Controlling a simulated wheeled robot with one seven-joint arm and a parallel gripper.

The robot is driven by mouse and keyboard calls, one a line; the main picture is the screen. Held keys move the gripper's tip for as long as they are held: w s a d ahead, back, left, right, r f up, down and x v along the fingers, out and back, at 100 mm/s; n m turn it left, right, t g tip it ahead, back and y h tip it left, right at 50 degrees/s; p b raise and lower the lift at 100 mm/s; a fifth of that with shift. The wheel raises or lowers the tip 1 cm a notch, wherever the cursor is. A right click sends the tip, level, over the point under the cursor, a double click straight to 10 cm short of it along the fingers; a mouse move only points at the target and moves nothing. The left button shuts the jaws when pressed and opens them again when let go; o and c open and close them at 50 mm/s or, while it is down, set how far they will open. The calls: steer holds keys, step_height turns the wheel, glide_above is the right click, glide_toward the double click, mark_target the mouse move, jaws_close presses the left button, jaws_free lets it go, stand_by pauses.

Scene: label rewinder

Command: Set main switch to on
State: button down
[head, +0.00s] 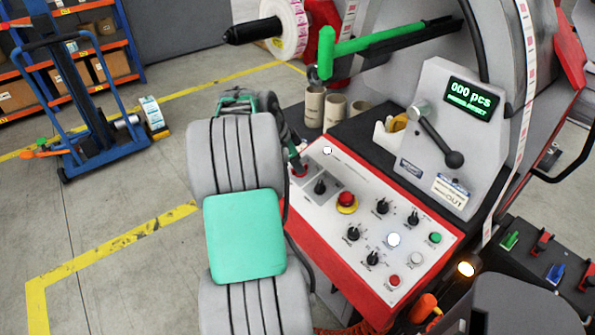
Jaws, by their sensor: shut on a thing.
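The control panel (375,237) is a white sloped plate with a red frame at the centre right. At its far left corner is a small red switch (301,171), which I take to be the main switch. My gripper (297,161) reaches down to it from behind my grey arm and is shut on it. The fingers and arm hide part of the switch. Its marks are too small to read, so I cannot tell its position. A white lamp (327,150) stands just beyond it.
A black knob (320,186) is close beside the switch, and a red emergency button (346,201) on yellow is further right. Several other knobs and buttons fill the panel. The display (470,98) is lit green. Cardboard cores (314,107) stand behind the panel.

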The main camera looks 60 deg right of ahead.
steer(key=shift+m+b, duration=0.85)
steer(key=shift+m, duration=0.35)
steer(key=c, duration=1.5)
jaws_free()
steer(key=shift+o, duration=0.2)
steer(key=v, duration=0.7)
steer(key=shift+r+p, duration=0.3)
steer(key=shift+r, duration=0.1)
steer(key=shift+w, duration=0.15)
